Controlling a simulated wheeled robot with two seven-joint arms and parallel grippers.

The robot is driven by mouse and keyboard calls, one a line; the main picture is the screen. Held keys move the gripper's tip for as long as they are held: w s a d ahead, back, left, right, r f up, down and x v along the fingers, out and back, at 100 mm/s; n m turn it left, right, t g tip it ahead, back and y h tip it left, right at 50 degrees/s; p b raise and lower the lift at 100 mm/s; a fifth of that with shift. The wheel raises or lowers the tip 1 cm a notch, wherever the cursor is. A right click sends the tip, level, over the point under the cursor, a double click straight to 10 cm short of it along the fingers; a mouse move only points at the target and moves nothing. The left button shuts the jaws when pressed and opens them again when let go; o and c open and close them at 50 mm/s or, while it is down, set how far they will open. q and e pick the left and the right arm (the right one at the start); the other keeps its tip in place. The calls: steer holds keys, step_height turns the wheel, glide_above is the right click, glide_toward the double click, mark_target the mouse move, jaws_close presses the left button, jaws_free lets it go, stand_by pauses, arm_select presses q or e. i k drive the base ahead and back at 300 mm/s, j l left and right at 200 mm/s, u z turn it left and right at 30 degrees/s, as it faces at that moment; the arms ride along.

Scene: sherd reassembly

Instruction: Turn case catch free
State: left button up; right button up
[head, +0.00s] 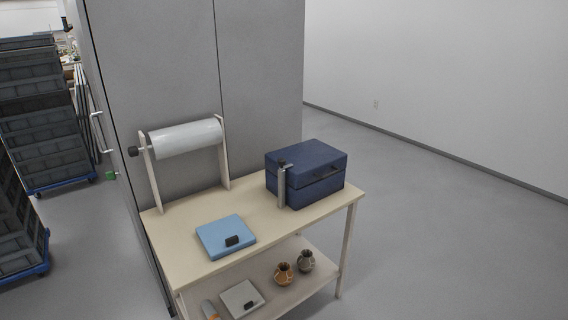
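A dark blue case (318,182) stands shut on the right part of the cream table (190,243). A grey upright catch (283,186) with a dark knob at its top is at the case's left front corner. A small dark handle-like part shows on the case's right front face. Whether the catch is engaged cannot be told from here. Neither of my grippers is in view.
A light blue box (222,234) with a black clip lies on the table's left part. A roll (186,138) hangs on a stand behind it. Two small pots (284,273) and a white box (241,298) sit on the lower shelf. The floor at right is clear.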

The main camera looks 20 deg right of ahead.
mark_target(282, 161)
steer(key=i+l, duration=0.15)
steer(key=l, duration=0.15)
steer(key=i+l, duration=0.1)
steer(key=l, duration=0.2)
steer(key=i+l, duration=0.15)
steer(key=l, duration=0.15)
steer(key=i+l, duration=0.15)
steer(key=l, duration=0.15)
steer(key=u, duration=0.05)
